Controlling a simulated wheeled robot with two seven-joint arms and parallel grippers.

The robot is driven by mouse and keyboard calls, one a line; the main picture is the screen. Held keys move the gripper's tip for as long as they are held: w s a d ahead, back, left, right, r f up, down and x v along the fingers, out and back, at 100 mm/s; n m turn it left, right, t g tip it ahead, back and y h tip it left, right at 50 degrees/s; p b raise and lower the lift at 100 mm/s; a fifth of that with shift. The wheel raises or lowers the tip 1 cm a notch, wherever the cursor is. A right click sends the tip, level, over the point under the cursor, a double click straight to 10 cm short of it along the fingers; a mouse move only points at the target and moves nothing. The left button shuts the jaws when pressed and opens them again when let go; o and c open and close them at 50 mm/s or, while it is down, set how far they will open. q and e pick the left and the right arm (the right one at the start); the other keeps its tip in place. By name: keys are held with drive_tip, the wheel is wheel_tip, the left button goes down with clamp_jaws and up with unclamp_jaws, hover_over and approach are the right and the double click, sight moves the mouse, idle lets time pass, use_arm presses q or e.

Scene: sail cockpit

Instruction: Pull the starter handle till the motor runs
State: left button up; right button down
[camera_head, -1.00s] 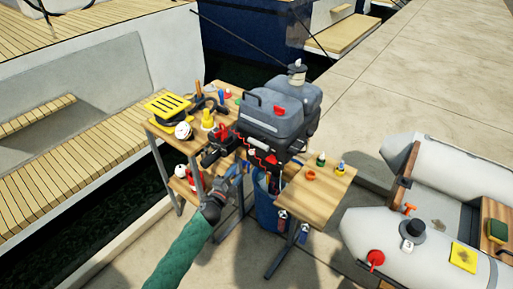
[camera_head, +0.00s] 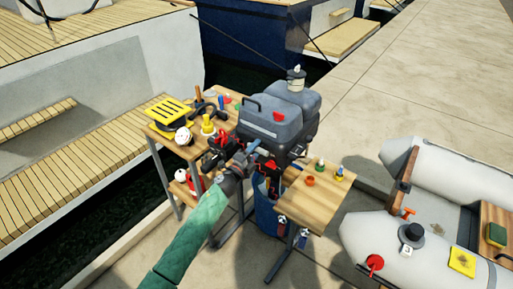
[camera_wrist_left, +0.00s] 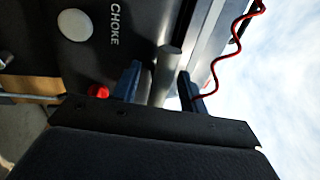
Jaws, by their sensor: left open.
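The grey outboard motor (camera_head: 275,115) stands upright between the wooden tables. My left gripper (camera_head: 250,153) is raised at the motor's front, below the cowl. In the left wrist view my left gripper (camera_wrist_left: 160,78) is open, its two dark blue fingers pointing at the motor front. A grey bar-like piece (camera_wrist_left: 168,60) shows between the fingers; I cannot tell if it is the starter handle or whether the fingers touch it. The word CHOKE, a pale round knob (camera_wrist_left: 73,25) and a red button (camera_wrist_left: 98,91) are beside the fingers. My right gripper is not in view.
A red coiled cord (camera_wrist_left: 238,25) hangs close to the right finger. A table with a yellow slotted item (camera_head: 168,107) stands left, and a small wooden table (camera_head: 312,203) with bottles stands right. A blue bin (camera_head: 266,212) is under the motor. A grey dinghy (camera_head: 360,235) lies at the right.

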use_arm(q)
drive_tip(key=shift+w+d, duration=0.2)
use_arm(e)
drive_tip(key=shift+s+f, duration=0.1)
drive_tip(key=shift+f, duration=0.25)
use_arm(q)
clamp_jaws()
drive_tip(key=shift+s+a, duration=0.1)
